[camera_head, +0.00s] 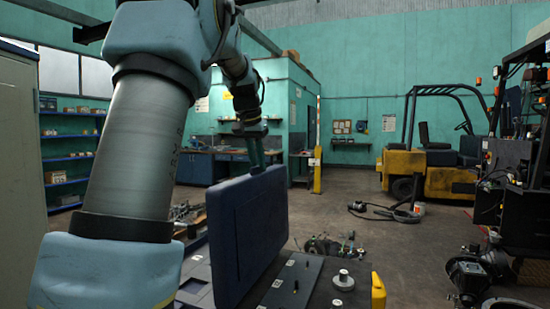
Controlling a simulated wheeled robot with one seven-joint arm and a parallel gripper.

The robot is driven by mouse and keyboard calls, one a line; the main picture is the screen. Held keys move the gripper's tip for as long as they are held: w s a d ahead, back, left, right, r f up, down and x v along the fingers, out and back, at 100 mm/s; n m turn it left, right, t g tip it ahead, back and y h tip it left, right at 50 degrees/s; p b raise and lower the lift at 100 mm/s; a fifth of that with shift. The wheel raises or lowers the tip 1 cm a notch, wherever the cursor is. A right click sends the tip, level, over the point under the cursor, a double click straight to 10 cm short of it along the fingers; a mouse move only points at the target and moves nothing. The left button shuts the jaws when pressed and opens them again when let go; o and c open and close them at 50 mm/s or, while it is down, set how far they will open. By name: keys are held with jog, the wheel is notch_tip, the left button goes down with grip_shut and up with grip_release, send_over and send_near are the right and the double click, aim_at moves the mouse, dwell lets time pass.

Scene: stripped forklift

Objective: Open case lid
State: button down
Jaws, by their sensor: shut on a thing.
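The dark blue case lid (249,232) stands nearly upright in the middle of the head view, its broad face towards me. Part of a dark blue body (196,292), which looks like the case base, shows low at its left; most of it is hidden. My gripper (257,168) is at the lid's top edge, shut on it. My arm comes down from the upper left to the lid. The fingertips are small and partly hidden at the edge, so the exact grip is hard to see.
A dark work surface (322,284) right of the lid carries a round metal part (343,281) and small pegs. A yellow piece (378,291) stands at its right end. Loose parts (335,247) lie on the floor beyond. The yellow forklift (425,172) is far back right.

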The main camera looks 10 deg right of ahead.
jog(key=shift+w+a, duration=0.25)
jog(key=shift+a, duration=0.25)
jog(key=shift+w+a, duration=0.25)
jog(key=shift+a, duration=0.2)
jog(key=c, duration=0.9)
grip_release()
jog(key=shift+r, duration=0.1)
jog(key=b+v, duration=0.1)
jog(key=v, duration=0.9)
jog(key=shift+s+a+r, duration=0.1)
jog(key=shift+s+r, duration=0.05)
jog(key=shift+r, duration=0.15)
